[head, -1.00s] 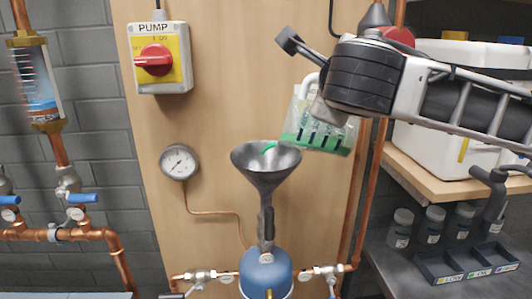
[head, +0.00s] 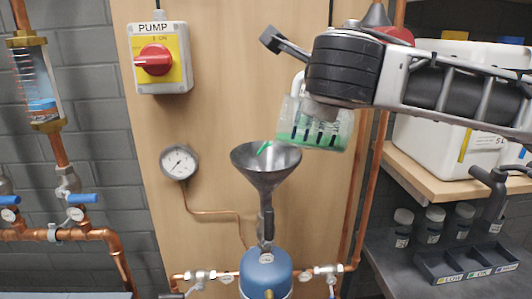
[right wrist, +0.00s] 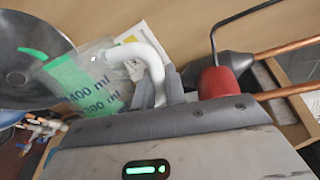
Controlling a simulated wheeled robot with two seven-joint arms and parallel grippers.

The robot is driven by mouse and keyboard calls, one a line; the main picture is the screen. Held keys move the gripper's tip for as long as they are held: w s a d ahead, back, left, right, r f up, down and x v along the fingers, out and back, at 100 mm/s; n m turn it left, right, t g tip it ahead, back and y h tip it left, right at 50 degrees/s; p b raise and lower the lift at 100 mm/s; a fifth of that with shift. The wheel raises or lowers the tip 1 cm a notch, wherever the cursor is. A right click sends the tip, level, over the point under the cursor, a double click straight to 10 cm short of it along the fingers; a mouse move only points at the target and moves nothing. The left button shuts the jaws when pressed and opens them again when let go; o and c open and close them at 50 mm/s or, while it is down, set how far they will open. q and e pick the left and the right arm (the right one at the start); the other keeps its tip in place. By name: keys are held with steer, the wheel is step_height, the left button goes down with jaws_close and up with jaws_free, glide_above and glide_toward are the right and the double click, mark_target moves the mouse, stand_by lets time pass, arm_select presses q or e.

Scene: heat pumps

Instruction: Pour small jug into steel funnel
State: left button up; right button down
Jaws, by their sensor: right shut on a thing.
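The small clear jug (head: 338,133) holds green liquid and is tilted to the left, just above and right of the steel funnel (head: 264,178). A short green streak (head: 265,147) shows at the funnel's mouth. My right gripper (right wrist: 160,88) is shut on the jug's white handle (right wrist: 142,55); in the head view its wrist hides the jug's upper part. The right wrist view shows the jug's side (right wrist: 88,85) with 400 ml and 300 ml marks, and the funnel's bowl (right wrist: 32,65) with a green patch inside. My left gripper is not in view.
The funnel stands over a blue vessel (head: 266,270) between copper pipes. A gauge (head: 179,162) and pump switch (head: 156,60) are on the wooden panel. White containers (head: 440,125) stand on a right shelf. Small jars (head: 433,224) and a labelled tray (head: 468,264) lie below.

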steer(key=shift+w+a+r+n+h, duration=0.15)
steer(key=shift+a+r+n, duration=0.2)
steer(key=shift+a, duration=0.2)
steer(key=shift+w+a+r+n+h, duration=0.15)
steer(key=shift+a+r+n, duration=0.1)
steer(key=shift+a+n, duration=0.25)
stand_by(1.1)
steer(key=shift+s+d+f+m, duration=0.25)
steer(key=shift+d+f+m, duration=0.4)
steer(key=shift+d, duration=0.05)
steer(key=shift+d+r, duration=0.1)
steer(key=shift+d, duration=0.15)
